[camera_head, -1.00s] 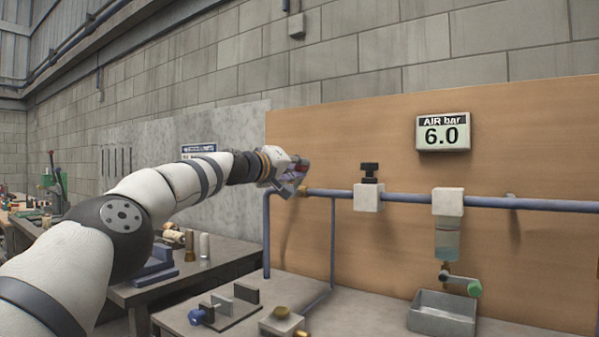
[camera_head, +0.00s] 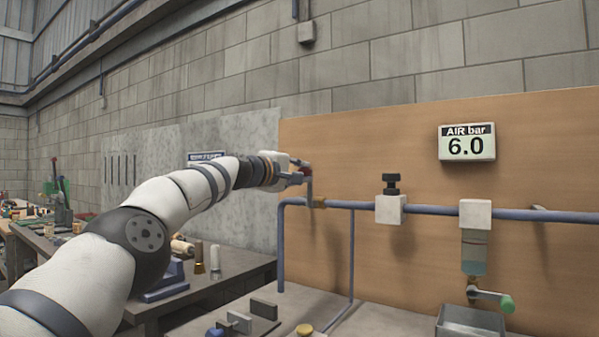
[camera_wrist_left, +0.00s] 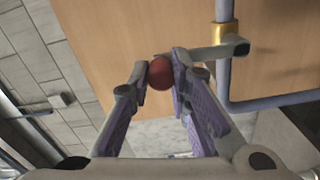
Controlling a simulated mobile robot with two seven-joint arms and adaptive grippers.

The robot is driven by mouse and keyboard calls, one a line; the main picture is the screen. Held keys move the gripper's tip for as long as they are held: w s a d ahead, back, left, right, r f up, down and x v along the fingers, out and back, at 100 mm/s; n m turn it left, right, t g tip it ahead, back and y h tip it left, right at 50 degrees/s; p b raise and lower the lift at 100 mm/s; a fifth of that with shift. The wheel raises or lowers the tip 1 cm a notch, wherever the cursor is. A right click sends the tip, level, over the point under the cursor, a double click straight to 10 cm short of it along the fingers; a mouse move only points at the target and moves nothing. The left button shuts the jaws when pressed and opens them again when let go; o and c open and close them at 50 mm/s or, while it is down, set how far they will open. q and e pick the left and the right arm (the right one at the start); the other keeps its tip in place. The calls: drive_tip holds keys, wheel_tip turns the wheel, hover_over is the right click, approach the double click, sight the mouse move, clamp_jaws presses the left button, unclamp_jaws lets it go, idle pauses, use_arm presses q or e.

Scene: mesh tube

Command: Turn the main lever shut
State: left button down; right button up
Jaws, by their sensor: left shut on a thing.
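The main lever is a flat grey bar (camera_head: 310,190) with a round red knob (camera_wrist_left: 159,74). In the head view the bar stands about upright, across the blue pipe (camera_head: 290,203), at its left end. The bar also shows in the wrist view (camera_wrist_left: 213,53), crossing the pipe near the brass fitting (camera_wrist_left: 225,34). My left gripper (camera_head: 303,173) is shut on the red knob, which sits between its purple finger pads in the wrist view. The gripper partly hides the knob in the head view. My right gripper is not in view.
The air display (camera_head: 467,142) reads 6.0 bar. A white block with a black knob (camera_head: 390,208) and a filter bowl (camera_head: 474,250) with a green-tipped handle (camera_head: 505,303) are on the pipe to the right. Benches with tools stand at left and below.

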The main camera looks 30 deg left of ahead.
use_arm(q)
drive_tip(key=shift+a, duration=0.2)
drive_tip(key=c, duration=1.4)
unclamp_jaws()
drive_tip(key=shift+c, duration=0.2)
drive_tip(key=shift+d+f, duration=0.1)
drive_tip(key=shift+w+f, duration=0.1)
drive_tip(key=shift+f, duration=0.2)
drive_tip(key=s+r, duration=0.1)
drive_tip(key=s, duration=0.7)
drive_tip(key=shift+a, duration=0.25)
